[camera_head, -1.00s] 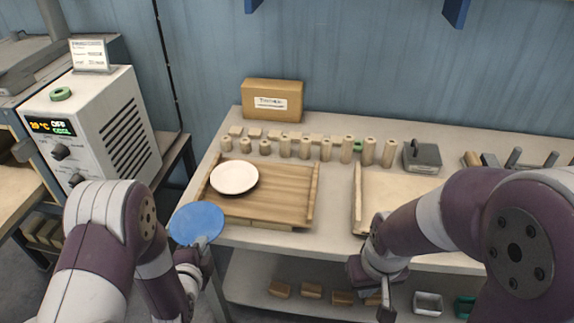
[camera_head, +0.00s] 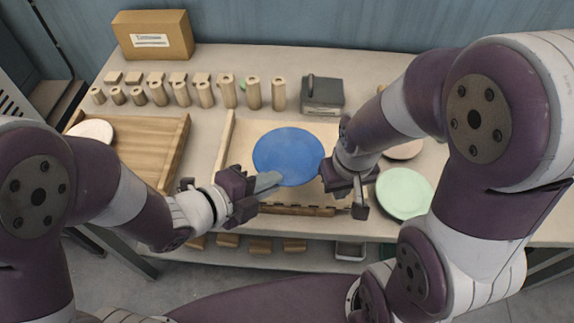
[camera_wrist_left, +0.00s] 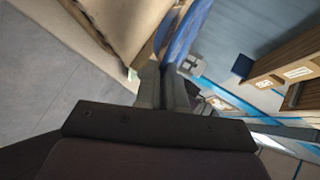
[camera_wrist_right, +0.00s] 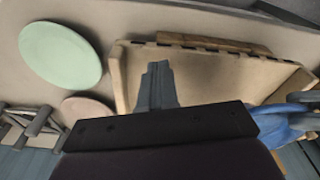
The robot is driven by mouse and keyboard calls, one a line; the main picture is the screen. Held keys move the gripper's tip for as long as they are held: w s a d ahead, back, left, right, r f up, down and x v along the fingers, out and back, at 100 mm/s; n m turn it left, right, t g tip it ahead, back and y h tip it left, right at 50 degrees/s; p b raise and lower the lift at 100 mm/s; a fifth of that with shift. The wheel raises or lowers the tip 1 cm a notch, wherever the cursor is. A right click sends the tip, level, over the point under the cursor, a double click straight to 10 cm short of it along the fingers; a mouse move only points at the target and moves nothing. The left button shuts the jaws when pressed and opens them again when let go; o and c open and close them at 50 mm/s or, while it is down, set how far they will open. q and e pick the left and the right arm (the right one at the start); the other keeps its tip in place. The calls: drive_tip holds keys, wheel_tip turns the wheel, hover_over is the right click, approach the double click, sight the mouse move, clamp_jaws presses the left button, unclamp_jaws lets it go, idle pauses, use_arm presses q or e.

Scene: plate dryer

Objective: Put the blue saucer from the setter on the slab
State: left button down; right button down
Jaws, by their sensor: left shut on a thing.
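The blue saucer (camera_head: 288,155) is in my left gripper (camera_head: 268,184), which is shut on its near-left rim. The saucer is over the pale, low-walled tray (camera_head: 228,140), which looks like the slab; I cannot tell whether they touch. In the left wrist view the saucer (camera_wrist_left: 186,32) shows edge-on at the fingers. My right gripper (camera_head: 359,208) is just right of the saucer, over the tray's near-right side. Its fingers look shut and empty in the right wrist view (camera_wrist_right: 155,85). A brown slatted board (camera_head: 150,148) at left, perhaps the setter, carries a white saucer (camera_head: 93,130).
A mint green plate (camera_head: 404,193) and a pinkish plate (camera_head: 404,149) lie right of the tray. Several wooden cylinders (camera_head: 229,93) stand in a row behind. A grey block (camera_head: 322,94) and a cardboard box (camera_head: 152,37) are at the back.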

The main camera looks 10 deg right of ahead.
sight(274, 163)
use_arm(q)
drive_tip(key=w+f, duration=0.1)
drive_tip(key=w, duration=0.1)
drive_tip(key=w+d+f, duration=0.1)
drive_tip(key=w+f, duration=0.1)
drive_tip(key=w, duration=0.1)
drive_tip(key=w+d+f, duration=0.1)
drive_tip(key=w, duration=0.1)
drive_tip(key=shift+w+d+f, duration=0.2)
drive_tip(key=shift+d, duration=0.05)
wheel_tip(274, 163, down, 4)
drive_tip(key=shift+a+r, duration=0.1)
drive_tip(key=shift+r, duration=0.05)
drive_tip(key=shift+f, duration=0.2)
drive_tip(key=c, duration=1.2)
unclamp_jaws()
drive_tip(key=shift+c, duration=0.2)
drive_tip(key=shift+r, duration=0.2)
drive_tip(key=v, duration=1.2)
drive_tip(key=shift+s+f, duration=0.1)
drive_tip(key=shift+f, duration=0.05)
